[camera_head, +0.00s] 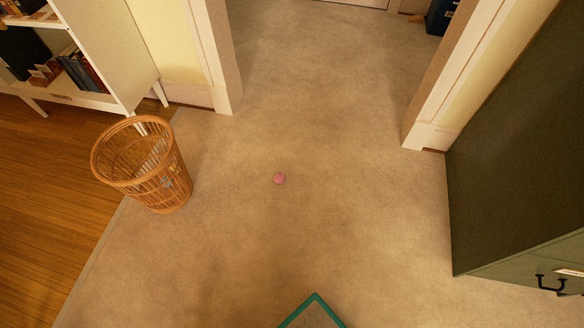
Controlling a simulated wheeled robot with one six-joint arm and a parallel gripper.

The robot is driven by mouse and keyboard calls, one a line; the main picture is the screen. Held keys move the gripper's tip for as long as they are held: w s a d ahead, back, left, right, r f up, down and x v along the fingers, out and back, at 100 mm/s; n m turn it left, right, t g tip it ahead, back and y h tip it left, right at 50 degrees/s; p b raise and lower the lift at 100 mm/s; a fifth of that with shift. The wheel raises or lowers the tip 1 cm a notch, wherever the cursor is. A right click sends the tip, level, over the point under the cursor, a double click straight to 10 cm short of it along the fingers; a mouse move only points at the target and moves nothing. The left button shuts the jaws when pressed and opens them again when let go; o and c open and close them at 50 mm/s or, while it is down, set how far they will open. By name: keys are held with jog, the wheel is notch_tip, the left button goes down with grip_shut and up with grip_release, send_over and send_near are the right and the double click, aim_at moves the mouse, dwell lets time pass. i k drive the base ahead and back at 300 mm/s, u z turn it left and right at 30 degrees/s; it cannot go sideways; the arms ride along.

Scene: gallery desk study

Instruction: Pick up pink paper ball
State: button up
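A small round pink paper ball (279,178) lies alone on the beige carpet near the middle of the head view. Nothing touches it and nothing covers it. My gripper is not in this view. A green-edged corner with a grey inside (314,312) shows at the bottom edge of the view, below the ball; I cannot tell what it belongs to.
A wicker basket (148,178) stands left of the ball, with something small and blue low inside. A white bookshelf (112,50) is at upper left, a dark green cabinet (500,170) at right. A doorway between white frames (222,60) opens behind. Carpet around the ball is clear.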

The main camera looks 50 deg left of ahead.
aim_at(279, 179)
jog(key=u, duration=0.25)
jog(key=i, duration=0.8)
jog(key=u, duration=1.4)
jog(key=i, duration=0.7)
jog(key=u, duration=0.75)
